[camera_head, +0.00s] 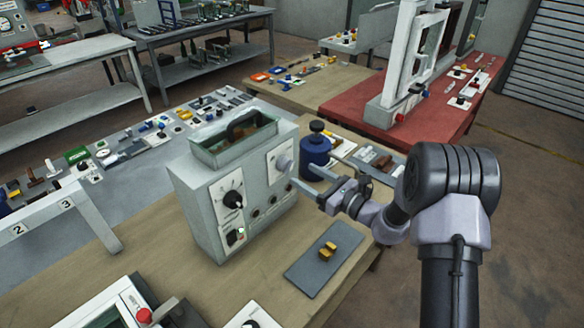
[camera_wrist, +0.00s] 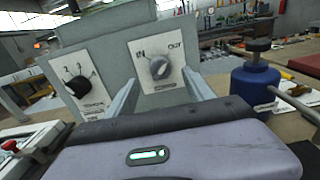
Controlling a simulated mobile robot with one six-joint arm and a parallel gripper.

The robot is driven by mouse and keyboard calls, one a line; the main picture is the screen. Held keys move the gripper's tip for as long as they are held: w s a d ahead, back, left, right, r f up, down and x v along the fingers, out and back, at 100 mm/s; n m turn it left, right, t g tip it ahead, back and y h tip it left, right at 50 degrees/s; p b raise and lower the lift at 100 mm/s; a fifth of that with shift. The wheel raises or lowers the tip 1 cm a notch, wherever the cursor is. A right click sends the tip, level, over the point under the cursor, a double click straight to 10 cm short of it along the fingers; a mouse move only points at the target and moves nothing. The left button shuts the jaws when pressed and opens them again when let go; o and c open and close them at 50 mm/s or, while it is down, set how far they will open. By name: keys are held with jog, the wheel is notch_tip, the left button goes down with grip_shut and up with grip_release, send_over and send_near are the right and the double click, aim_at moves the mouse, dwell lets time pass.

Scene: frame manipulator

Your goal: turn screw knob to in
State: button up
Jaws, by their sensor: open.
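The grey screw knob (camera_wrist: 159,67) sits on a white plate (camera_wrist: 172,43) marked IN at left and OUT at right. The plate is on the front of a grey-green box (camera_head: 210,205); the knob also shows in the head view (camera_head: 284,164). My gripper (camera_wrist: 161,78) is open, with one finger to the left of the knob and one to the right in the wrist view. In the head view my gripper (camera_head: 297,184) is just in front of the plate. I cannot tell whether either finger touches the knob.
A black numbered dial (camera_head: 232,199) is left of the plate on the same box. A blue bottle (camera_head: 315,152) stands close to the right of my gripper. A dark mat (camera_head: 308,270) with a yellow part lies in front of the box.

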aim_at(291, 167)
jog(key=x, duration=0.6)
jog(key=shift+w+a, duration=0.1)
jog(key=shift+a, duration=0.05)
jog(key=shift+c, duration=0.4)
grip_shut()
jog(key=shift+b, duration=0.35)
